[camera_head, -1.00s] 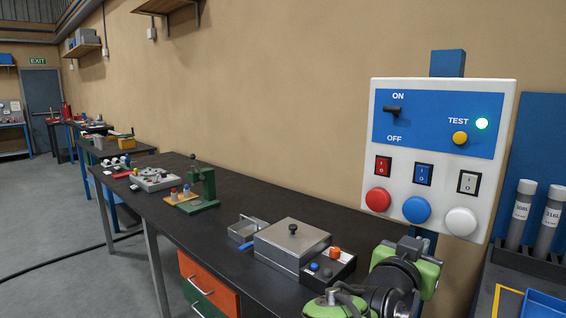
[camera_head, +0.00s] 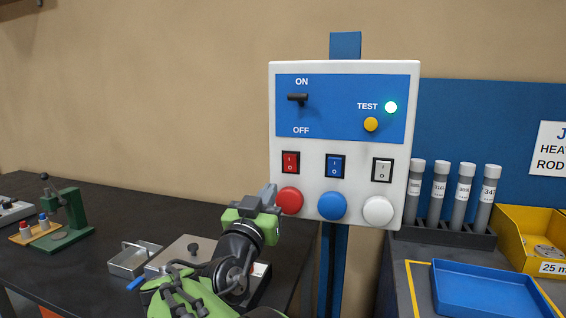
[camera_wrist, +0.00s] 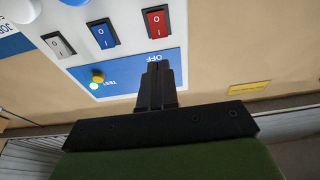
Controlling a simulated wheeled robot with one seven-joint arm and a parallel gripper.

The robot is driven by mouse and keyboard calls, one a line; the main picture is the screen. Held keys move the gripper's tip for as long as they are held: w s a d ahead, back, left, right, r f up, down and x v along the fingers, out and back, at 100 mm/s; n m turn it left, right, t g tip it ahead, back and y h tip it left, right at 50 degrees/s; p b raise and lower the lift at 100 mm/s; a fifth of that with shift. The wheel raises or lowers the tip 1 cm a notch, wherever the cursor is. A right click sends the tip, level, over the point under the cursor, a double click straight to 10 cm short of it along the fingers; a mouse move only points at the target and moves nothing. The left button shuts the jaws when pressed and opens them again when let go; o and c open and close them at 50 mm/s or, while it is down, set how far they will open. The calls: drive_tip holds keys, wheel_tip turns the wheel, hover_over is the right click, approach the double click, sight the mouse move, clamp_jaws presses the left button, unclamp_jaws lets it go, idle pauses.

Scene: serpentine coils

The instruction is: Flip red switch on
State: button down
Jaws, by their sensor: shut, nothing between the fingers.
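The red switch (camera_head: 290,162) is a rocker marked I and O, at the left of a row of three on the white control panel (camera_head: 345,68). I cannot tell which side is pressed in. It also shows in the wrist view (camera_wrist: 156,22), upside down. My gripper (camera_head: 269,193) is at the panel's lower left, just below and left of the red switch and beside the red round button (camera_head: 289,201). In the wrist view its fingers (camera_wrist: 159,68) are together and empty, over the blue plate near the OFF label. I see no contact with the switch.
A blue rocker (camera_head: 335,166) and a white rocker (camera_head: 382,169) sit right of the red one. Blue (camera_head: 332,206) and white (camera_head: 378,211) round buttons are below. A black lever (camera_head: 298,98) and yellow test button (camera_head: 371,124) are above. A metal box (camera_head: 185,250) stands on the bench.

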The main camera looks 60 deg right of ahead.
sight(289, 157)
drive_tip(key=p+x, duration=0.4)
drive_tip(key=x, duration=0.8)
drive_tip(key=shift+d, duration=0.2)
drive_tip(key=shift+r, duration=0.1)
drive_tip(key=p, duration=0.1)
drive_tip(key=r+y+p, duration=0.1)
drive_tip(key=p, duration=0.1)
drive_tip(key=shift+d, duration=0.3)
drive_tip(key=shift+f, duration=0.35)
drive_tip(key=shift+b, duration=0.3)
drive_tip(key=shift+a, duration=0.1)
